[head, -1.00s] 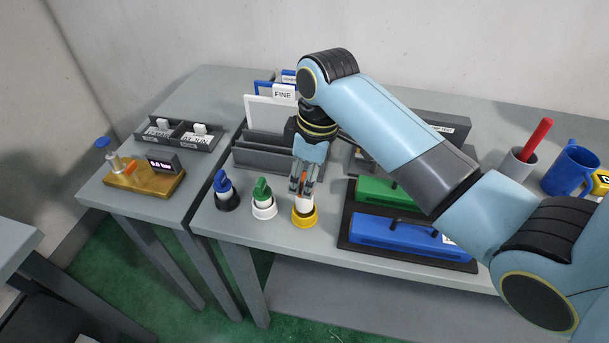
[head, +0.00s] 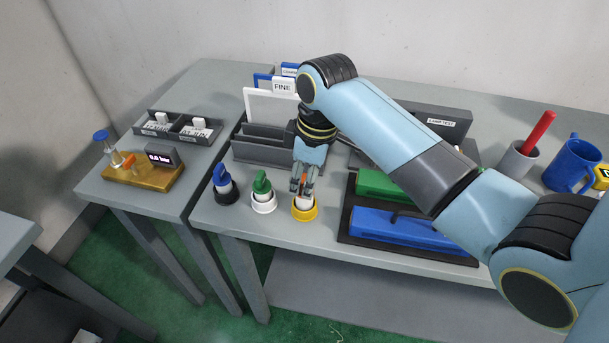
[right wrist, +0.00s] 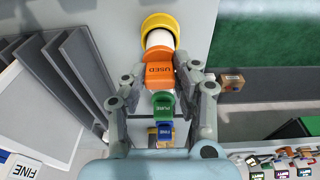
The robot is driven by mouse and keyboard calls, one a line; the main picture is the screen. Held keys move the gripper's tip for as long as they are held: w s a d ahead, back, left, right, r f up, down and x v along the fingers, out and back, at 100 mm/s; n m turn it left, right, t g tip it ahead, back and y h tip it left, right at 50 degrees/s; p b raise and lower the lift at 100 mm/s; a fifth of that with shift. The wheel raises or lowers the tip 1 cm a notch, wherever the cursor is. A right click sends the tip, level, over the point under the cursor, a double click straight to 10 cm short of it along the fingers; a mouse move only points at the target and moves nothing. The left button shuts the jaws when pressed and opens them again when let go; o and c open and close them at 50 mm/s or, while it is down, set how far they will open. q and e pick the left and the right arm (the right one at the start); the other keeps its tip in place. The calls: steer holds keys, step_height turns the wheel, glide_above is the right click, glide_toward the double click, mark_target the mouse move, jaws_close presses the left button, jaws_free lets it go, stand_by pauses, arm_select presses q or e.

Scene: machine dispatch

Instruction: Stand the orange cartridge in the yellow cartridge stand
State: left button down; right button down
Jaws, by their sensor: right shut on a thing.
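The orange cartridge, with an orange cap marked USED (right wrist: 160,70) and a white body (head: 304,203), is between the fingers of my right gripper (head: 302,187). The gripper is shut on the cap. The white lower end is inside the ring of the yellow cartridge stand (head: 304,214). The stand's yellow ring also surrounds the white body in the right wrist view (right wrist: 146,22). The bottom of the cartridge is hidden, so I cannot tell whether it rests on the stand's floor. My left gripper is not in view.
A green cartridge (head: 262,184) in a white stand and a blue cartridge (head: 222,179) in a dark stand are in a row to the left. A rack (head: 263,150) stands behind. A dark tray with green and blue blocks (head: 411,234) is at right.

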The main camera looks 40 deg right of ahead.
steer(key=shift+f, duration=0.65)
steer(key=c, duration=0.5)
jaws_free()
steer(key=shift+r, duration=0.15)
steer(key=shift+r+p, duration=0.45)
steer(key=shift+r, duration=2.45)
